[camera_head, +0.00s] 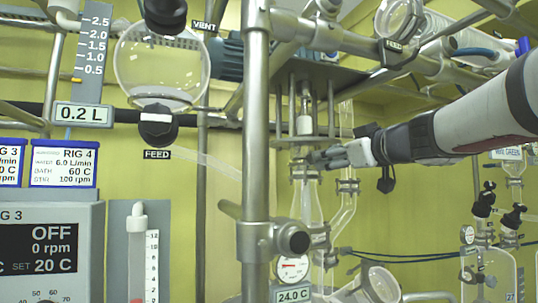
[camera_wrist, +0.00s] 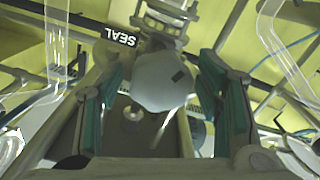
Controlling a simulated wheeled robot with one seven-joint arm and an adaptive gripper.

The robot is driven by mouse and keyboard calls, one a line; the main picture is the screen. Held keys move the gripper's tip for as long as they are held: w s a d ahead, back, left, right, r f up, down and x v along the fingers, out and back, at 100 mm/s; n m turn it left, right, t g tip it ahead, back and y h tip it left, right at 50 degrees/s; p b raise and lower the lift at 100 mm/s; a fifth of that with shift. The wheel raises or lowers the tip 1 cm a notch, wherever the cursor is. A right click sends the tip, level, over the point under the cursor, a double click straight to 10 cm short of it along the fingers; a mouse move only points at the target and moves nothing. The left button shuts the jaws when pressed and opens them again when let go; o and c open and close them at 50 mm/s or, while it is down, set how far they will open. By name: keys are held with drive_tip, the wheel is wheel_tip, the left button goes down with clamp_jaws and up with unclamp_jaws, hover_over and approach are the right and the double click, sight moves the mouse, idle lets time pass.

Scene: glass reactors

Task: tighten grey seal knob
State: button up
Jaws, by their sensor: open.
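The grey seal knob (camera_wrist: 163,82) shows in the middle of the wrist view, a rounded light-grey knob with a small dark mark. A black SEAL label (camera_wrist: 121,37) stands just beside it, upside down in this view. My gripper (camera_wrist: 162,72) is open, with one green-padded finger on each side of the knob and a visible gap to both. How deep the knob sits between the fingers I cannot tell. In the head view my gripper (camera_head: 320,157) reaches from the right to the glass column's upper fittings. I cannot make out the knob there.
A thick metal post (camera_head: 256,130) stands just left of the gripper. A round glass vessel (camera_head: 160,67) with a black FEED valve (camera_head: 158,127) is farther left. A glass condenser (camera_head: 400,20) and rails run above my arm. Another reactor (camera_head: 490,265) stands lower right.

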drive_tip(key=c, duration=1.2)
drive_tip(key=shift+w+f+m+b, duration=0.15)
drive_tip(key=shift+m+b, duration=0.25)
drive_tip(key=shift+b, duration=0.8)
